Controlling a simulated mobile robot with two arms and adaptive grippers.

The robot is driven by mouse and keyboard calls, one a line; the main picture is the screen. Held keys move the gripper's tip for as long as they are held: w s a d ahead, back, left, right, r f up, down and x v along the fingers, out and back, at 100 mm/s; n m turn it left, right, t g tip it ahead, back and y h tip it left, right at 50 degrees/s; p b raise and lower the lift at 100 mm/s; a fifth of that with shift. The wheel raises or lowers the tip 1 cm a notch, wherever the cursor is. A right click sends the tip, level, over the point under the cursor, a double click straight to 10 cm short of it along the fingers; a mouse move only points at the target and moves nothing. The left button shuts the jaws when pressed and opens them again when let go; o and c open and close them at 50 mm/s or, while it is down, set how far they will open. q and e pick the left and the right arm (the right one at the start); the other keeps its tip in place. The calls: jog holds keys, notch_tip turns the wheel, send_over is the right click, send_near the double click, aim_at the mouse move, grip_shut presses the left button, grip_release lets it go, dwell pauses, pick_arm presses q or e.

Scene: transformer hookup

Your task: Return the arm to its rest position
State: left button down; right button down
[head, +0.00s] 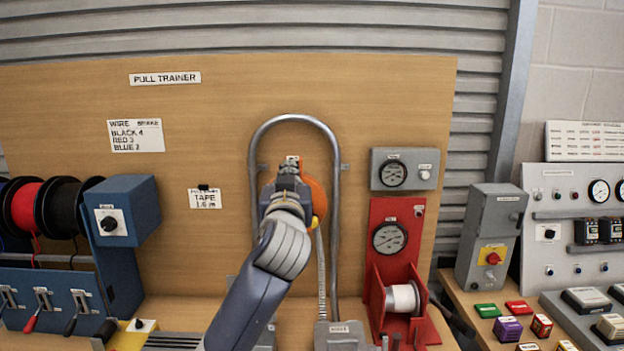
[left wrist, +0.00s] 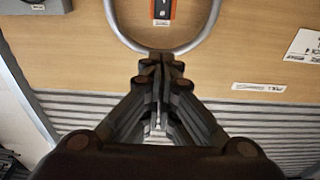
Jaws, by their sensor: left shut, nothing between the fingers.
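My left arm (head: 250,295) reaches up from the bottom middle in the head view. Its gripper (head: 290,167) is in front of the wooden board, inside the outline of the grey conduit loop (head: 335,220). In the left wrist view the gripper (left wrist: 160,62) has its fingers together with nothing between them, overlapping the edge of the conduit loop (left wrist: 205,30); I cannot tell whether they touch. An orange tape reel (head: 318,197) is partly hidden behind the gripper. My right gripper does not show.
Wire spools (head: 62,208) and a blue control box (head: 125,212) stand left. A red winch stand (head: 390,262) with a white spool (head: 403,298) stands right of the loop. A grey switch box (head: 490,235) and coloured blocks (head: 507,328) are further right.

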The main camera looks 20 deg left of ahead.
pick_arm(q)
jog(key=s+f+m+g+h, duration=0.1)
jog(key=s+f+g, duration=0.3)
jog(key=f, duration=0.7)
jog(key=s+f+m+g+h, duration=0.1)
jog(key=s+f, duration=0.4)
jog(key=f, duration=0.7)
jog(key=s+f+m+g+h, duration=0.1)
jog(key=s+f+g, duration=0.3)
jog(key=f, duration=0.7)
jog(key=s+f+m+g+h, duration=0.15)
jog(key=s+f, duration=0.35)
jog(key=s, duration=0.5)
jog(key=s+d+f+g, duration=0.1)
jog(key=s+f+g, duration=0.3)
jog(key=s, duration=0.5)
jog(key=s+f+m+g+h, duration=0.1)
jog(key=s+f, duration=0.5)
jog(key=s, duration=0.4)
notch_tip(320, 180, down, 26)
jog(key=s, duration=0.2)
jog(key=s+a+f+g, duration=0.2)
jog(key=s+f, duration=1.5)
jog(key=shift+a+b, duration=0.35)
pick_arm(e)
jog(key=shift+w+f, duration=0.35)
